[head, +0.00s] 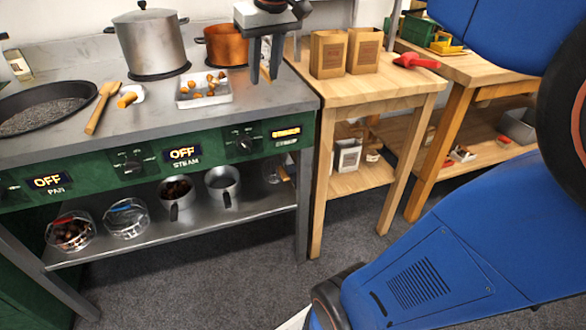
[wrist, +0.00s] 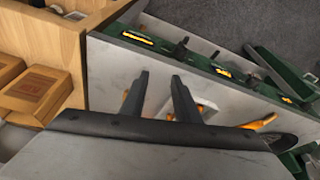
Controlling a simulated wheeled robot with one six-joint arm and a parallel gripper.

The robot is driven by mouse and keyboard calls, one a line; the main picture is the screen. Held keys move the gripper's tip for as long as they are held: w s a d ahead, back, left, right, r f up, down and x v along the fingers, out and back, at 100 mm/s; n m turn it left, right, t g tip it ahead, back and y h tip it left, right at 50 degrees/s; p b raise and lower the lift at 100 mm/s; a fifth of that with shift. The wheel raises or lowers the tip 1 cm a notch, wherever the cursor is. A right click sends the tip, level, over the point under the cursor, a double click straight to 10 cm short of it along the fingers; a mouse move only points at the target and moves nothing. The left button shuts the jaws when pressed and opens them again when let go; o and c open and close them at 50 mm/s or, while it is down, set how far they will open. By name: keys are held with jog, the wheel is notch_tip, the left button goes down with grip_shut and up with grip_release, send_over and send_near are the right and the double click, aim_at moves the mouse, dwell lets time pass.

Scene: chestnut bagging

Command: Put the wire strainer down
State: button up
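My gripper (head: 265,78) is above the right part of the metal counter (head: 236,115), to the right of the white tray. Its two fingers are apart with nothing between them; the wrist view shows them open as well (wrist: 158,82). I cannot pick out the wire strainer for sure. A round, see-through item with a brown handle (head: 284,173) is partly hidden at the right end of the shelf under the counter. Two see-through baskets or bowls stand at that shelf's left, one with a red clip (head: 68,234) and dark contents, one with a blue clip (head: 126,219).
The white tray (head: 187,102) holds orange-brown pieces. A steel pot (head: 152,45), a copper pot (head: 226,46) and a dark pan (head: 40,108) stand on the counter. Two paper bags (head: 328,54) (head: 364,50) and a red scoop (head: 415,62) are on the wooden table (head: 375,87).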

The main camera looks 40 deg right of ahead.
jog(key=s+a+f, duration=0.2)
jog(key=s+f, duration=0.7)
jog(key=f, duration=0.1)
jog(key=s+a+f+t, duration=0.1)
jog(key=s+a+f, duration=0.2)
jog(key=s+f, duration=0.6)
notch_tip(320, 180, down, 2)
jog(key=shift+f+n, duration=0.15)
jog(key=shift+n, duration=0.15)
jog(key=shift+o, duration=0.2)
jog(key=shift+d, duration=0.1)
